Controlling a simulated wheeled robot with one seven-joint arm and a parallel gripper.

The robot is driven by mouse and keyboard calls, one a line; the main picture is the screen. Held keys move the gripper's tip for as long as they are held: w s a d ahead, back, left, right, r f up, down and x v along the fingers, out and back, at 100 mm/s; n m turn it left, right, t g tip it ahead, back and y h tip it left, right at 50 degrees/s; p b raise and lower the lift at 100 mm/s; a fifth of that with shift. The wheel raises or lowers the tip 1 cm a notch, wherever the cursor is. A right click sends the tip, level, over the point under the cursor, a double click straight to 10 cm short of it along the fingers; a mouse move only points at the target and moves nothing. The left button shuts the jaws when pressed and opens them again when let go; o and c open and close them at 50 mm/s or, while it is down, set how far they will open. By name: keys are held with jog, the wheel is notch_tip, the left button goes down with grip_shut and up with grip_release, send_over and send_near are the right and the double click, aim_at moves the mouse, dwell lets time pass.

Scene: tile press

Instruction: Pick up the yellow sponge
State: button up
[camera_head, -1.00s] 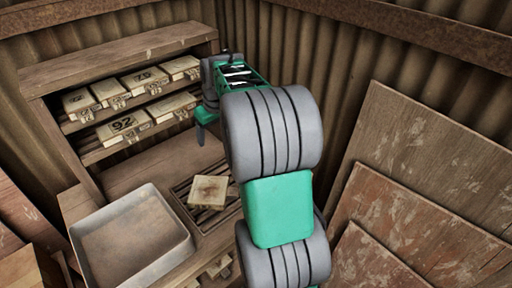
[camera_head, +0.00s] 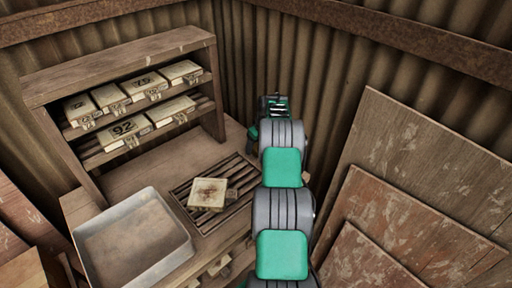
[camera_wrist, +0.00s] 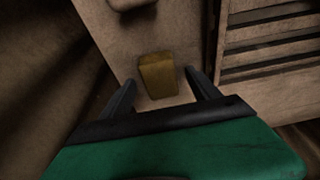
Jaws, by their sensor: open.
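The yellow sponge (camera_wrist: 157,76) shows in the wrist view as a small dull-yellow block on a brown wooden surface (camera_wrist: 180,25). My gripper (camera_wrist: 160,80) is open, with one dark finger to each side of the sponge's near end in the picture. I cannot tell how high the fingers are above it, and no contact is visible. In the head view the sponge and the fingertips are hidden behind my arm.
A slatted rack (camera_head: 240,178) bearing a pale tile block (camera_head: 208,194) lies left of my arm, with a metal tray (camera_head: 90,240) further left. A shelf (camera_head: 115,62) holds several numbered blocks. Boards (camera_head: 405,205) lean on the right.

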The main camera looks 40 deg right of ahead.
aim_at(255, 145)
jog(key=c, duration=1.4)
jog(key=shift+r, duration=0.15)
jog(key=shift+r+b, duration=0.2)
jog(key=shift+b, duration=0.15)
jog(key=v, duration=0.1)
jog(key=b+v, duration=0.1)
jog(key=v, duration=0.1)
jog(key=shift+w+a+b, duration=0.15)
jog(key=shift+w+b, duration=0.15)
jog(key=s+a+r+b, duration=0.2)
jog(key=s+a+r, duration=0.2)
jog(key=s, duration=0.1)
jog(key=s+a+r+b, duration=0.2)
jog(key=s+a+r, duration=0.3)
jog(key=shift+a+r, duration=0.25)
